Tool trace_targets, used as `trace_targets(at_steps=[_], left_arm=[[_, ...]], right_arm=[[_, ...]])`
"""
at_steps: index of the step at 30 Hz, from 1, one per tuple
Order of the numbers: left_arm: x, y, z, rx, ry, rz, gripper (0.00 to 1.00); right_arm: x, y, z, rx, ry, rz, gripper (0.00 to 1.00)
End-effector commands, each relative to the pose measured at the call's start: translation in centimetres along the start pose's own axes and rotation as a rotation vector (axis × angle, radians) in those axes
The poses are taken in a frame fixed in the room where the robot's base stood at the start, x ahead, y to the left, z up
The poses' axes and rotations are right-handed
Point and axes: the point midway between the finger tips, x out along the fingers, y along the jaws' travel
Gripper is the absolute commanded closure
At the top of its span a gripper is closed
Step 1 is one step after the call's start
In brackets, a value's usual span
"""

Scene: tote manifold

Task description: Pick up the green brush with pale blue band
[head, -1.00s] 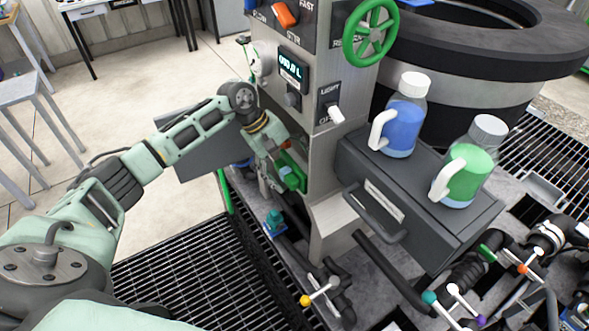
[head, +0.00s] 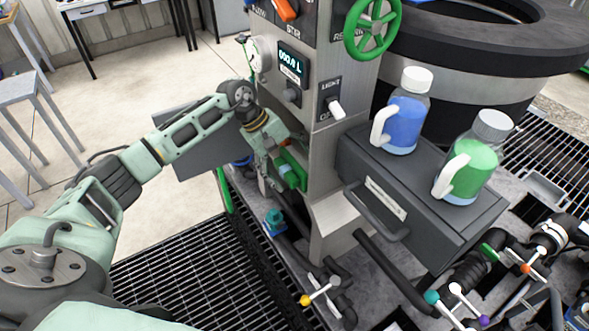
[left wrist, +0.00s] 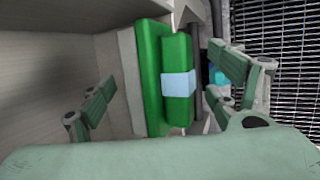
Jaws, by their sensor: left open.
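The green brush (left wrist: 178,105) with a pale blue band shows in the left wrist view, with its long side running up the picture. In the head view the green brush (head: 291,173) is partly hidden by my left gripper (head: 268,172). My left gripper, also in the left wrist view (left wrist: 168,103), is open, with its fingers on either side of the brush and a gap to each side. My right gripper is not in view.
A grey drawer unit (head: 345,170) carries a blue jug (head: 404,125) and a green jug (head: 470,170) to the right. Pipes with valve handles, including a yellow-knobbed one (head: 305,300), lie below. Recess walls (left wrist: 60,85) stand close to the left finger. Open floor grating lies below left.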

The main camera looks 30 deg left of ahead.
Motion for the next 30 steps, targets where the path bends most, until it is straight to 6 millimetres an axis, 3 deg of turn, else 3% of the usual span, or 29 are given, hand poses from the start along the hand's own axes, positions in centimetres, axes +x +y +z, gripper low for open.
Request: trace_targets(at_steps=[9,26,30], left_arm=[[0.0,-0.01,-0.01,0.0,0.0,0.0,0.18],[0.04,-0.05,-0.01,-0.001,0.0,-0.001,0.67],[0.03,-0.03,-0.01,-0.001,0.0,-0.001,0.67]], right_arm=[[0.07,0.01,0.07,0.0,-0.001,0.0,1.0],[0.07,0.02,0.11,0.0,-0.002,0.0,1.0],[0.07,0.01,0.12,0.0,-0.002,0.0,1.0]])
